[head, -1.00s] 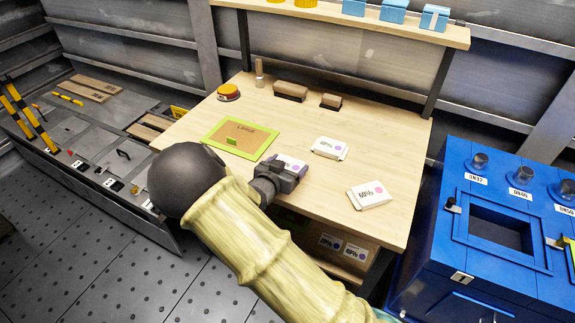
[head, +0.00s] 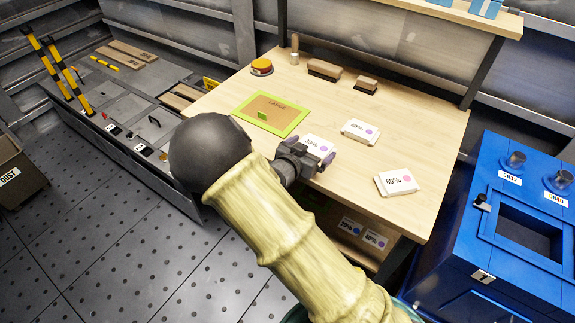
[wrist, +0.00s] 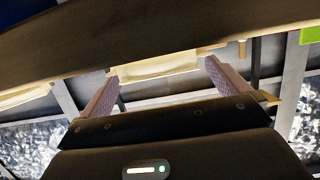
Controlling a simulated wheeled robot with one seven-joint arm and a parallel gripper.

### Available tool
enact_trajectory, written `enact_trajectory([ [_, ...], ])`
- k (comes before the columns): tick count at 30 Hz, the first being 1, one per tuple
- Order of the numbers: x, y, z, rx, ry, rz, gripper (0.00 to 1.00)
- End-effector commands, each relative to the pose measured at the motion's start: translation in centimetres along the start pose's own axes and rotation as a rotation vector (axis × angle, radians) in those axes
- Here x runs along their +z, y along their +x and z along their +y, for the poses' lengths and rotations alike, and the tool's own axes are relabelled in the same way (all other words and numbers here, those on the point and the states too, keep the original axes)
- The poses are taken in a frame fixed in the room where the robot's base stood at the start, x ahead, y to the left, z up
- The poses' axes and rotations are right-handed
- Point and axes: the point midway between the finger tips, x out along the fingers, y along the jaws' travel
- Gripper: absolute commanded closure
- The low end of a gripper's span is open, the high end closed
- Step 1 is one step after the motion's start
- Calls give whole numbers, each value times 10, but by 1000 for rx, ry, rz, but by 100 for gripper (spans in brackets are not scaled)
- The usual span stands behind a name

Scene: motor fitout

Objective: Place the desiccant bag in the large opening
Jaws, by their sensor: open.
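Three white packs with percent labels and coloured dots lie on the wooden table; they look like the desiccant bags. The near one (head: 320,146) lies just beyond my gripper (head: 312,153), its label hard to read. Another (head: 360,132) lies behind it, and a third (head: 396,183), marked 60% with a pink dot, lies to the right. My gripper is open at the table's front edge. In the wrist view a pale pack (wrist: 155,66) shows between and beyond the two purple fingers; I cannot tell whether they touch it. A green-framed tan area (head: 268,112) marked LARGE lies to the left.
The table (head: 420,135) carries an orange-topped button (head: 261,66) and two brown-topped brushes (head: 325,70) at the back. A blue cabinet (head: 490,262) with a square opening stands right. A bin (head: 18,172) stands far left.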

Motion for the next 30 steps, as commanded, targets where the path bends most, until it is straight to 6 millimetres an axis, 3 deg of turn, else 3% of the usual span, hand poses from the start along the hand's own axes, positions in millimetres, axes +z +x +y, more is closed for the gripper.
enact_trajectory([
  [18, -5, -124, 0, -4, -1, -1, 0],
  [24, -4, -143, 1, -2, 0, 0, 0],
  [30, -4, -144, 1, -1, -1, 1, 0],
])
